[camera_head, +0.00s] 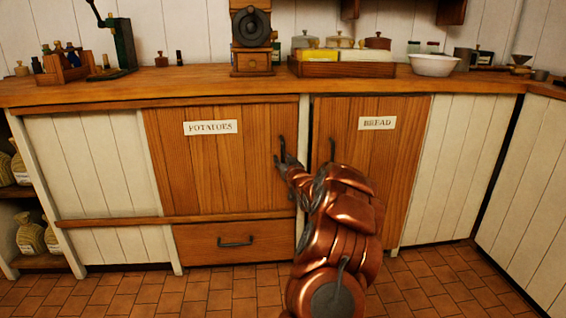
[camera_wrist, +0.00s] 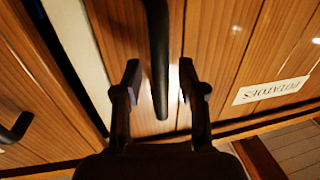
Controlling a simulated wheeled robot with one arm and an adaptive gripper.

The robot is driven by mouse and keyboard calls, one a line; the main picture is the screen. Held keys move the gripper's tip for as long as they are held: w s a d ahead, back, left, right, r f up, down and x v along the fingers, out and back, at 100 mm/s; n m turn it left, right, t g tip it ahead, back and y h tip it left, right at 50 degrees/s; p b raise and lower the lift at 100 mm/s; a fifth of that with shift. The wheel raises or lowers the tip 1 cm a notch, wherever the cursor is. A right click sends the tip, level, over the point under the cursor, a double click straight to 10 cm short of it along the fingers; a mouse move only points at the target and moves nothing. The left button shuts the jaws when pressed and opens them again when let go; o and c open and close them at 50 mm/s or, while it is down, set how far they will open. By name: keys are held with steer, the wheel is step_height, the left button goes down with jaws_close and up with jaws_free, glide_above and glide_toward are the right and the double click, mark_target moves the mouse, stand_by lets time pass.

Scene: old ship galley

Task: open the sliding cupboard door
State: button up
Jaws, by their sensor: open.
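The wooden door labelled POTATOES (camera_head: 215,165) is in the cupboard under the counter, its left edge against white panelling. Its dark upright handle (camera_head: 281,147) is near its right edge. My gripper (camera_head: 289,163) is at this handle. In the wrist view, the open fingers (camera_wrist: 159,82) stand on either side of the handle (camera_wrist: 157,55), with a gap visible on each side. The POTATOES label (camera_wrist: 271,91) shows there upside down. My arm hides part of the post right of the door.
A door labelled BREAD (camera_head: 385,170) is to the right; its handle (camera_head: 332,149) is close to my gripper. A drawer (camera_head: 215,243) lies below the POTATOES door. A wooden rail (camera_head: 110,221) runs below door and left panel. The counter (camera_head: 180,90) overhangs above.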

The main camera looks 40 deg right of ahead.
steer(key=shift+w, duration=0.3)
jaws_close()
stand_by(0.3)
steer(key=shift+d, duration=0.1)
